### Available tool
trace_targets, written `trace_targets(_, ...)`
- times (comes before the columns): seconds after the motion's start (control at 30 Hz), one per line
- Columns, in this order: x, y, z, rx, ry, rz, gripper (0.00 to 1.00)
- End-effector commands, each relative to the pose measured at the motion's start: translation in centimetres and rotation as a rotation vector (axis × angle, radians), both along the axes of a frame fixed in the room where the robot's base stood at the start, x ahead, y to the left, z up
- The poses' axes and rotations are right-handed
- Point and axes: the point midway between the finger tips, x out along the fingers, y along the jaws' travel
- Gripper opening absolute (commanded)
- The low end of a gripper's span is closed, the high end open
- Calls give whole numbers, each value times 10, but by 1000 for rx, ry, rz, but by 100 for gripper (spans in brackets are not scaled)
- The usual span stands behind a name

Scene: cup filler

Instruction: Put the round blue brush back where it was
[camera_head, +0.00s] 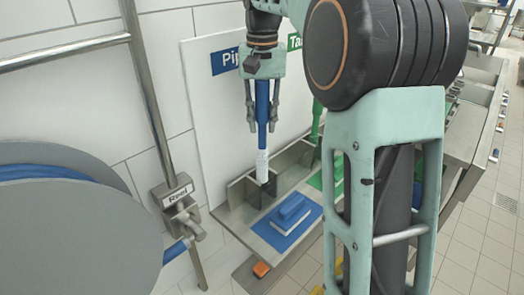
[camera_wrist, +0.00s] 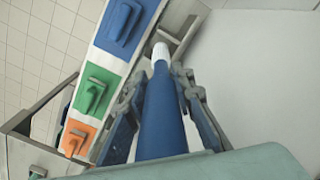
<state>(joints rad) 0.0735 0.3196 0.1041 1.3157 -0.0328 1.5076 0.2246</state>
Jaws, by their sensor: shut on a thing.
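The round blue brush (camera_head: 262,103) has a long blue handle and white bristles at its lower end. My gripper (camera_head: 262,126) is shut on its handle and holds it upright, bristles down. In the wrist view the brush (camera_wrist: 161,115) runs between the fingers, its white tip away from the camera. Below it a grey metal holder (camera_head: 236,193) with upright dividers stands against the white back panel. The bristle tip overlaps the holder in the head view; I cannot tell whether it is inside a compartment. A blue sign (camera_head: 225,62) starting "Pip" is on the panel behind, partly hidden by my gripper.
A flat blue brush (camera_head: 292,212) lies on a blue area in front of the holder. A green tool (camera_wrist: 93,95) and an orange one (camera_wrist: 76,137) lie farther along. A large hose reel (camera_head: 60,230) fills the left. A green upright tool (camera_head: 316,120) stands right of my gripper.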

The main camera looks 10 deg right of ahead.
Motion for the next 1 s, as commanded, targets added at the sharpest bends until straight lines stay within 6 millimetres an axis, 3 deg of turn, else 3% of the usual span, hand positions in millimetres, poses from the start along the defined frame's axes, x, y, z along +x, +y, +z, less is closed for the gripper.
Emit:
trace_targets(0.1,-1,0,-22,0,2,0,0)
trace_targets(0.27,0,0,-35,0,0,1,0)
trace_targets(0.5,0,0,-67,0,1,1,0)
trace_targets(0.97,0,0,-77,0,-1,1,0)
trace_targets(1.0,0,0,-77,0,-1,1,26)
